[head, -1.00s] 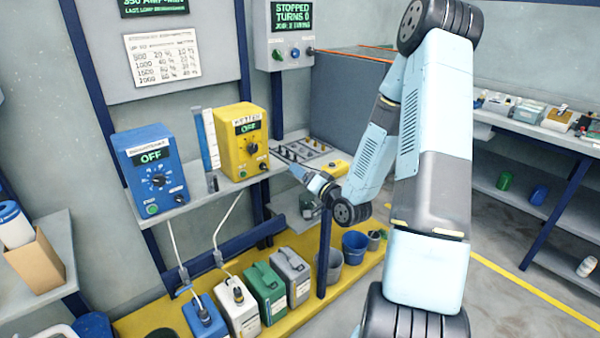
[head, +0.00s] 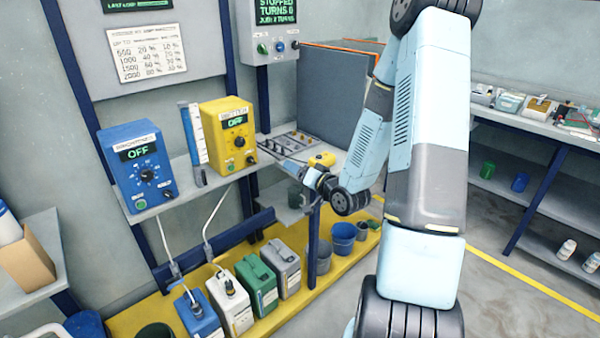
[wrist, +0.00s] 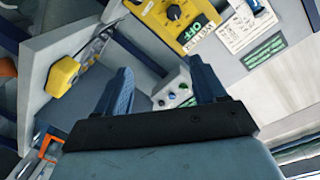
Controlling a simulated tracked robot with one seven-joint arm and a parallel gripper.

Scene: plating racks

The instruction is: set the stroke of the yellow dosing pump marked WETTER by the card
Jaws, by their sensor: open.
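The yellow dosing pump (head: 222,155) stands on the grey shelf right of the blue pump. Its display reads OFF, and a black knob (head: 239,142) is on its front. Its label reads WETTER in the wrist view (wrist: 197,42), where the knob (wrist: 174,12) also shows at the top. The white card (head: 146,53) hangs on the wall above; its rows of numbers and percentages are small. My gripper (wrist: 161,76) is open and empty, apart from the pump. In the head view my arm's end is right of the pump, its fingers hard to make out.
The blue pump (head: 138,175), also OFF, and a clear measuring tube (head: 192,140) stand left. A yellow object (head: 321,160) lies on the shelf's right part. A grey control box (head: 270,40) reads STOPPED. Several jugs stand below on a yellow tray (head: 130,318).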

